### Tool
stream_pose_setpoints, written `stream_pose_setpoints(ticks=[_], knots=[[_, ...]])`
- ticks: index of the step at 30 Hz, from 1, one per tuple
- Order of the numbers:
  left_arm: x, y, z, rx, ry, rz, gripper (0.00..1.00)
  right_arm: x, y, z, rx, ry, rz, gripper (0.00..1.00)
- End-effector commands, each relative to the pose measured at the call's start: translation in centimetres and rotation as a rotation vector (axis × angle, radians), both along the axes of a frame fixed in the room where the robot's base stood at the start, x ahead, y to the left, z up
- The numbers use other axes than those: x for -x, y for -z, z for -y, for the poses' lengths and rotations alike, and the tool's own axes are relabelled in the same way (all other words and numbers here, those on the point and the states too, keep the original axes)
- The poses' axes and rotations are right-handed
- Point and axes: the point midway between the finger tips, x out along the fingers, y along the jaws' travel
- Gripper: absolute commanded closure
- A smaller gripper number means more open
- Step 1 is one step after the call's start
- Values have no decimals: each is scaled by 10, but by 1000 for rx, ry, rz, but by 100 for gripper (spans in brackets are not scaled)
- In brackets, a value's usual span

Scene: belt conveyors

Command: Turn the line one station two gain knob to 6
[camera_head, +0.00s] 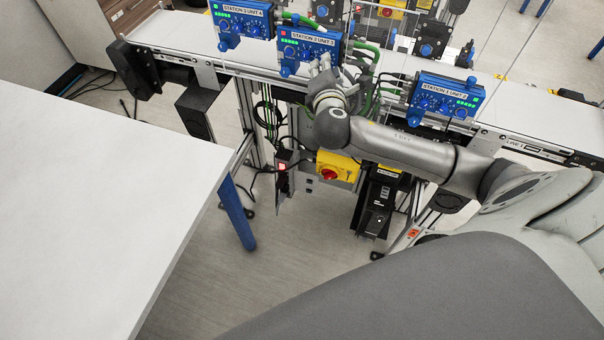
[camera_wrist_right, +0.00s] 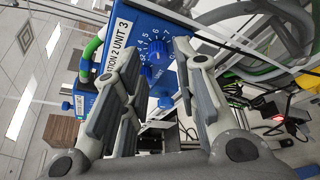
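The blue station 2 box (camera_head: 306,47), labelled "STATION 2 UNIT 3", is mounted on the conveyor's near side. In the right wrist view its face (camera_wrist_right: 140,18) shows turned on its side. A blue knob (camera_wrist_right: 158,56) there sits within a ring of white numbers; its exact setting is too small to read. My right gripper (camera_head: 322,68) is at the box's lower right in the head view. In the wrist view the right gripper (camera_wrist_right: 158,68) is open, its fingers on either side of the knob in the picture. I cannot tell whether they touch it. My left gripper is not in view.
Similar blue boxes stand left (camera_head: 243,18) and right (camera_head: 446,97), the right one labelled "STATION 1 UNIT 2". Green cables (camera_head: 370,75) run close beside my right gripper. A yellow box with a red knob (camera_head: 337,167) is below. A white table (camera_head: 90,200) fills the left.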

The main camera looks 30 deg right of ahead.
Motion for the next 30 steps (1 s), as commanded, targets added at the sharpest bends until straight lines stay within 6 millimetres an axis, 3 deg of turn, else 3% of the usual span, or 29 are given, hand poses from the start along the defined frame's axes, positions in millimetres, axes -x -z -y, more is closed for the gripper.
stream_pose_setpoints(ticks=[6, 18, 28, 30], knots=[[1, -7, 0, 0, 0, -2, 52, -32, 2, 17, 12, -1, -13, 72], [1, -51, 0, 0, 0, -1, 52, -33, -2, 13, 307, -4, -359, 72], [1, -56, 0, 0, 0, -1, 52, -37, 0, 10, 559, -6, -654, 72], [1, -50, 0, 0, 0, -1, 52, -29, 1, 2, 570, -10, -669, 72]])
